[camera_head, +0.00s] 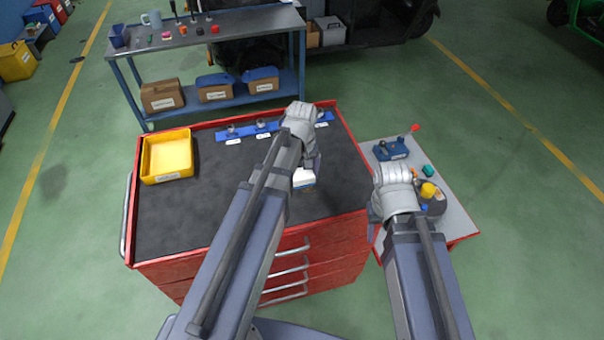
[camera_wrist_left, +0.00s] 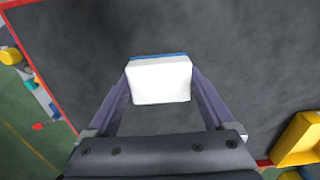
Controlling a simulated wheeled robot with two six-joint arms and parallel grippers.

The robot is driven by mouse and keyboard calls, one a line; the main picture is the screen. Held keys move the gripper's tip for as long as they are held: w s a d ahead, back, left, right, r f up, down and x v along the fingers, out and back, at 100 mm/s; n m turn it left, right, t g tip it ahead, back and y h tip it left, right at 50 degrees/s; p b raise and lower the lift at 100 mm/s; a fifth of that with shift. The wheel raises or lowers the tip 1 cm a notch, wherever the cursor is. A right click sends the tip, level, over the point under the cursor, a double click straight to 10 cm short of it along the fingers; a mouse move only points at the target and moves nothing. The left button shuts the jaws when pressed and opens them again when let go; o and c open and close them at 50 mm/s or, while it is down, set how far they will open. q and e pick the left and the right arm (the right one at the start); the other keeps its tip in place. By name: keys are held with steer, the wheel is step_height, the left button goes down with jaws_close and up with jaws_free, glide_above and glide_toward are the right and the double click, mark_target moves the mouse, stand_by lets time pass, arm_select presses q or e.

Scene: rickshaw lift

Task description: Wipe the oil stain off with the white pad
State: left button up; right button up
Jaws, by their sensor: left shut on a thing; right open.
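My left gripper (camera_head: 307,168) is shut on the white pad (camera_head: 304,178), over the right half of the dark mat on the red tool cabinet (camera_head: 225,258). In the left wrist view the pad (camera_wrist_left: 160,82) is a white block with a blue edge, held between the two fingers. I cannot tell whether it touches the mat. I cannot make out an oil stain on the visible mat; the pad and my arm hide part of it. My right gripper (camera_head: 376,210) is open, near the cabinet's right edge; its fingers are mostly hidden.
A yellow bin (camera_head: 167,157) stands at the cabinet's left back. A blue strip (camera_head: 248,130) with small fittings lies along the back edge. A grey side shelf (camera_head: 455,222) on the right carries a blue holder (camera_head: 391,149) and small parts. The mat's left and middle are clear.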

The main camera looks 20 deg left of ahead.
arm_select(q)
steer(key=shift+r, duration=0.15)
step_height(320, 180, up, 3)
steer(key=p, duration=0.3)
steer(key=shift+r, duration=0.1)
steer(key=shift+f, duration=0.2)
stand_by(0.5)
steer(key=shift+f+b, duration=0.3)
steer(key=shift+b, duration=0.15)
steer(key=shift+f+b, duration=0.25)
steer(key=shift+b, duration=0.05)
